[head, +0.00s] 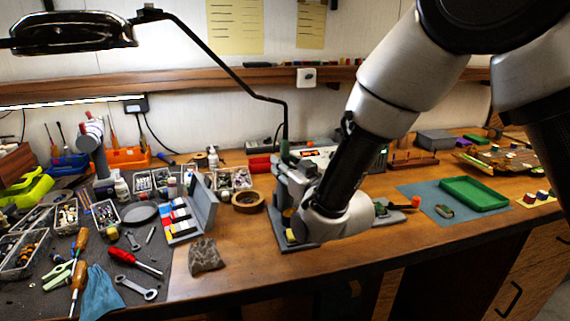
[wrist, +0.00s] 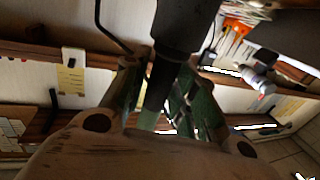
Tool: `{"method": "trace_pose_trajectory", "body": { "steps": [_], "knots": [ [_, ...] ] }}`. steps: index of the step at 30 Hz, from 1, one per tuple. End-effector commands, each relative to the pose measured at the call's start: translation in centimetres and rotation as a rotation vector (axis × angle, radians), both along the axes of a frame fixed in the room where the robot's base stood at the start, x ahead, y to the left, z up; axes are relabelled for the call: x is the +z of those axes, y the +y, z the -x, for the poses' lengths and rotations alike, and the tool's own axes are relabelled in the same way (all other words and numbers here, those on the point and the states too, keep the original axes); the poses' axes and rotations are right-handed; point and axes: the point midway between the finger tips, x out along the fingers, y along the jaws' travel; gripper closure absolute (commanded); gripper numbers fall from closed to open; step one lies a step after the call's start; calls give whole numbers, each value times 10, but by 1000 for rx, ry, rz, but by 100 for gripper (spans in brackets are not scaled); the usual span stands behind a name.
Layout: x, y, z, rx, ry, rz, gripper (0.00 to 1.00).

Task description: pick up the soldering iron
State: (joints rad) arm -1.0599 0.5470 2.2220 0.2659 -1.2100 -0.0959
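In the wrist view, the green-black fingers of my gripper (wrist: 160,92) stand on either side of a dark cylinder. The cylinder is thick at the top and narrows between the fingers; it looks like the soldering iron (wrist: 183,28). A thin light gap seems to show beside the left finger, so I cannot tell whether the fingers press on it. In the head view, my wrist is low over the bench, at a grey stand (head: 294,185) with a yellowish part low on it. My arm covers part of this area, and I cannot make out the iron there.
A roll of tape (head: 248,201) and an open case (head: 203,202) lie left of the stand. A rock (head: 206,256) lies near the front edge. A lamp arm (head: 215,60) comes down behind the stand. A green tray (head: 474,193) is at right. Tools crowd the left mat.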

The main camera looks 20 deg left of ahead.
Motion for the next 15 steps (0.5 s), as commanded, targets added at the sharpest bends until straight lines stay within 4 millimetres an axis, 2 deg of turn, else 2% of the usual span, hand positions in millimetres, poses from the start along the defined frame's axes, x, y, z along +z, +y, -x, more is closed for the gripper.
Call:
{"method": "trace_pose_trajectory", "body": {
  "steps": [1, 3, 15],
  "knots": [
    [0, 0, 0, 0, 0, 0, 87],
    [0, 0, 0, 0, 0, 0, 100],
    [4, 0, 0, 0, -1, -1, 100]
  ]
}}
